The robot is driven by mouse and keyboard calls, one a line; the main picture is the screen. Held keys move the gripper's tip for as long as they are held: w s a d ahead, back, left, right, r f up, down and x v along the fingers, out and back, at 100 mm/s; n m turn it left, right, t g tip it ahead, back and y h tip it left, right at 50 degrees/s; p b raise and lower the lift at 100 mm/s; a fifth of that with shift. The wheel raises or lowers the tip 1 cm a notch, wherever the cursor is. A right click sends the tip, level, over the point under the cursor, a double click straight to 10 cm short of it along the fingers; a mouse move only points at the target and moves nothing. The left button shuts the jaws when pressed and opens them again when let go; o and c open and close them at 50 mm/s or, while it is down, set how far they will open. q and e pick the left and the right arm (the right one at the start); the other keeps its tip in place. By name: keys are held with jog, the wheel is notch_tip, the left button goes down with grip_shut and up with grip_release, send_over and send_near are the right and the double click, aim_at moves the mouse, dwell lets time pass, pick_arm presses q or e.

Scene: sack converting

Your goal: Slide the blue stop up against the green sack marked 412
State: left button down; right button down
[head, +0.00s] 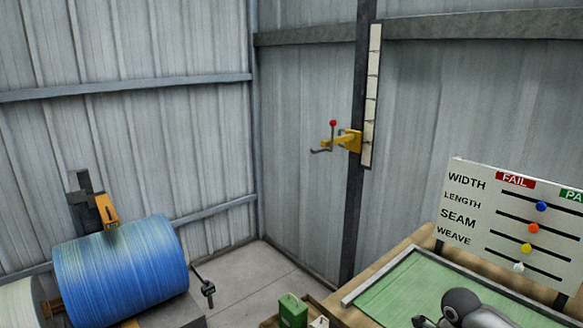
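No sack marked 412 can be made out in the head view, and no blue stop beside a sack. The only small blue part is a round knob (541,205) on the top slot of the white board, at the right. A grey rounded part of my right arm enters at the bottom right, over the green surface. Small dark parts at its left end look like my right gripper (420,321), cut by the bottom edge; its fingers cannot be made out. My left gripper is out of view.
A wooden table with a green bed (405,285) and grey rail is at bottom right. The white board (465,205) stands behind it. A blue roll (122,270) is at left. A green container (292,310) is at bottom centre. A yellow bracket (348,140) is on a post.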

jog(key=shift+f+b, duration=0.45)
jog(key=shift+f, duration=0.1)
jog(key=shift+r, duration=0.3)
dwell(0.4)
jog(key=shift+w+d+b, duration=0.75)
jog(key=shift+d, duration=0.15)
dwell(0.5)
jog(key=shift+s, duration=0.1)
dwell(0.4)
jog(key=shift+s+a+p, duration=0.2)
jog(key=shift+a+p, duration=0.1)
jog(key=shift+a, duration=0.05)
jog(key=shift+s+a, duration=0.35)
jog(key=shift+a, duration=0.05)
notch_tip(320, 180, up, 8)
jog(key=p, duration=0.5)
